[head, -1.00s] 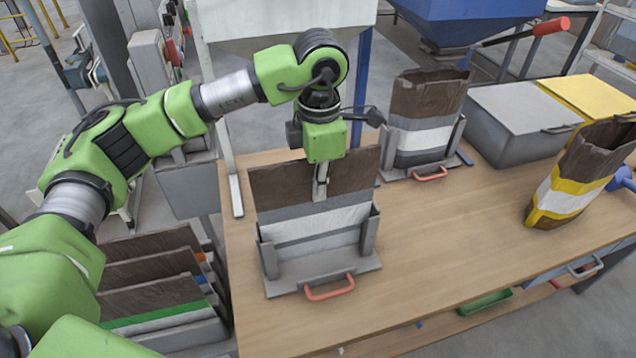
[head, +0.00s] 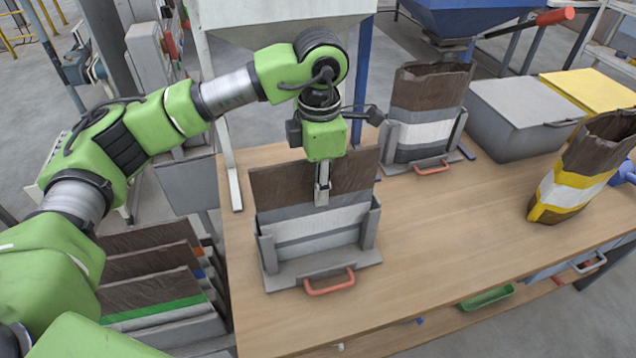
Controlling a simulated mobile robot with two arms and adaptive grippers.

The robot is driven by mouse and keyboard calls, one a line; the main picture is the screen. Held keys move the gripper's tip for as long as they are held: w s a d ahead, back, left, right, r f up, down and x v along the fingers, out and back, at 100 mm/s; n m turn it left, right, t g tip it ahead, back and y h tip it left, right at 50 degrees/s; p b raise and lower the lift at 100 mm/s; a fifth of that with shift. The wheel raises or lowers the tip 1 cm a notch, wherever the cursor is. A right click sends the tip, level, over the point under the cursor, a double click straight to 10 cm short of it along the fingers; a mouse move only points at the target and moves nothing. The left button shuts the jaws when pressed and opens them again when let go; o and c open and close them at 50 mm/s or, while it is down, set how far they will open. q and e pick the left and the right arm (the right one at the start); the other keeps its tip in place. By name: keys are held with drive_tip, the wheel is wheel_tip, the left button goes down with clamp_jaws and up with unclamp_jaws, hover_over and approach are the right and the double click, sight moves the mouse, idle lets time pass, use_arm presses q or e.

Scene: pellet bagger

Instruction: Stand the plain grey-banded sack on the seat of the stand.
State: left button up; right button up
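The plain grey-banded sack (head: 275,187) is brown at the top, with grey and white bands below. It is upright in the near stand (head: 325,263), between its two side posts. The stand has a grey base with a red handle. I cannot see whether the sack's bottom touches the seat, as the stand's front hides it. My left gripper (head: 321,191) points down at the middle of the sack's top edge. One finger lies against the front face; the other is hidden behind it. It appears shut on the sack. My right gripper is not in view.
A second grey-banded sack (head: 428,92) is in a far stand (head: 421,166). A yellow-banded sack (head: 581,172) stands at the right. Grey (head: 520,110) and yellow (head: 590,97) bins are behind. Several sacks fill a rack (head: 165,326) at lower left. The front-middle tabletop (head: 450,230) is clear.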

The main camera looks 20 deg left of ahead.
use_arm(q)
drive_tip(key=shift+r, duration=0.1)
drive_tip(key=r, duration=1.2)
drive_tip(key=shift+s+d, duration=0.1)
drive_tip(key=shift+s, duration=0.1)
